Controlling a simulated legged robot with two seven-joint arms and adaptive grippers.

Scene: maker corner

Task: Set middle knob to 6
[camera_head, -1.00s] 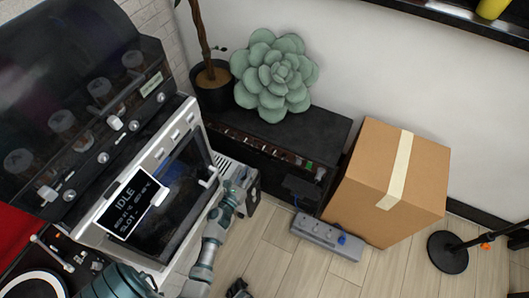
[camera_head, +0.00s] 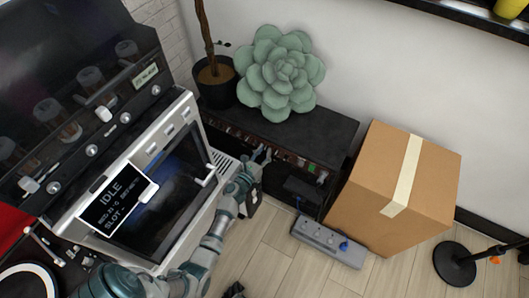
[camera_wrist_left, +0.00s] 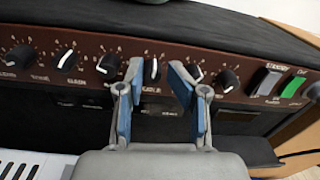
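The black amplifier (camera_head: 310,128) stands against the wall in the head view, with a brown control panel along its front. In the left wrist view the panel (camera_wrist_left: 38,38) carries a row of black knobs with white pointer marks and scales. One knob (camera_wrist_left: 152,70) sits between the fingers of my left gripper (camera_wrist_left: 158,82), its pointer roughly upright. The fingers are apart, with gaps showing on both sides of the knob. In the head view my left gripper (camera_head: 258,156) is at the panel. My right gripper does not show.
Other knobs (camera_wrist_left: 108,63) flank the fingers closely, and switches, one green (camera_wrist_left: 293,87), sit at the right. A machine with an IDLE screen (camera_head: 118,203) stands left of my arm.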

